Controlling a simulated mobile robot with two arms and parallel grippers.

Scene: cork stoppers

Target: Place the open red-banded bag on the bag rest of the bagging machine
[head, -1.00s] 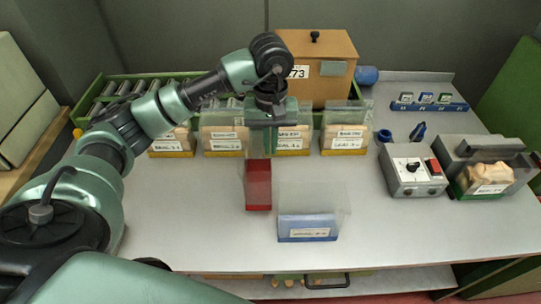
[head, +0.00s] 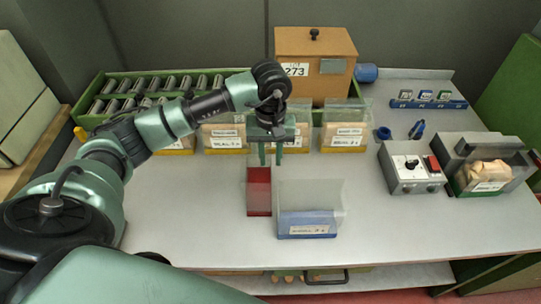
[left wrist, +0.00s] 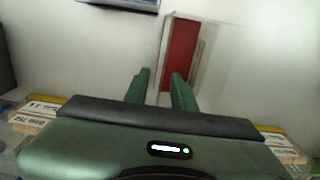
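The red-banded bag (head: 259,192) stands near the middle of the table, its red part facing up the clearest; its clear walls are hard to make out. It also shows in the left wrist view (left wrist: 181,55), just beyond my fingers. My left gripper (head: 271,160) points down behind it in the head view, its two fingers apart with nothing seen between them. The bagging machine (head: 411,168), a grey box with a knob and red button, stands at the right. Beside it a grey unit (head: 478,147) holds a filled bag (head: 487,177). My right gripper is out of view.
A clear bag with a blue band (head: 307,224) stands close to the right of the red one. Filled yellow-banded bags (head: 345,137) line the back. A brown box (head: 317,65), a green crate (head: 97,95) and a blue rack (head: 430,104) stand behind. The front right table is clear.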

